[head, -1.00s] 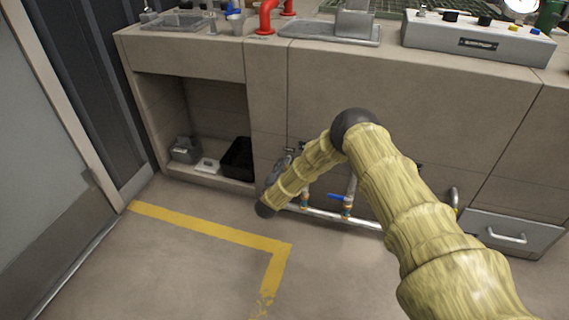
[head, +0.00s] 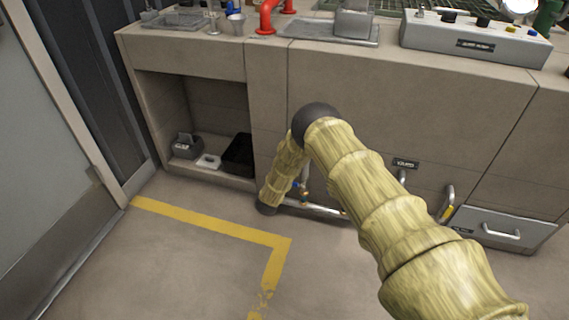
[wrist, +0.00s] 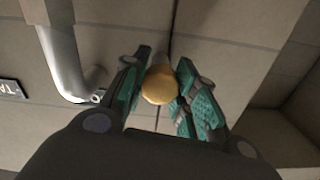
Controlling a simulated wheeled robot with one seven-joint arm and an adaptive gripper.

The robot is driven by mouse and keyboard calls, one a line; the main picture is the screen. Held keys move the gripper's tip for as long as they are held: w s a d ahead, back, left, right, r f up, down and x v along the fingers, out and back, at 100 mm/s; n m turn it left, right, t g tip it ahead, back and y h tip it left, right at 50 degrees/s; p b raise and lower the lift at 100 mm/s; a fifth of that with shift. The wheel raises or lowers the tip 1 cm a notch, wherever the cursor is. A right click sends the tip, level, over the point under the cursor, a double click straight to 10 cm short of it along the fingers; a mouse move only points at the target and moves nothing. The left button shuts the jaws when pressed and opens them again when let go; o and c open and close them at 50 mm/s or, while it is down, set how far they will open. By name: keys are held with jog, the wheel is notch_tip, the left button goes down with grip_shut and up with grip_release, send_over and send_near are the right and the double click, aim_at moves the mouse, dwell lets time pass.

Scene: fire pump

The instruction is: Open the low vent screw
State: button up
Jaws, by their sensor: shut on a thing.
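In the wrist view, a round brass-yellow knob (wrist: 159,88), which looks like the low vent screw, sits between the green-padded fingers of my gripper (wrist: 164,76). My gripper is shut on it, with one finger on each side. The knob's far side and mounting are hidden. Part of the low pipe (head: 318,209) shows beside my forearm, near the floor.
In the wrist view a grey pipe (wrist: 60,55) bends close left of the fingers. In the head view, a drawer (head: 508,231) and a curved handle (head: 446,203) are right of my arm. An open cabinet recess (head: 213,115) is left. The floor in front (head: 190,275) is clear.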

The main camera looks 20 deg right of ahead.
jog(key=shift+a+n, duration=0.15)
jog(key=shift+n, duration=0.95)
jog(key=shift+f, duration=0.1)
jog(key=o, duration=1)
jog(key=shift+o, duration=0.2)
jog(key=v, duration=1.1)
jog(key=shift+s+a, duration=0.2)
jog(key=shift+s, duration=0.15)
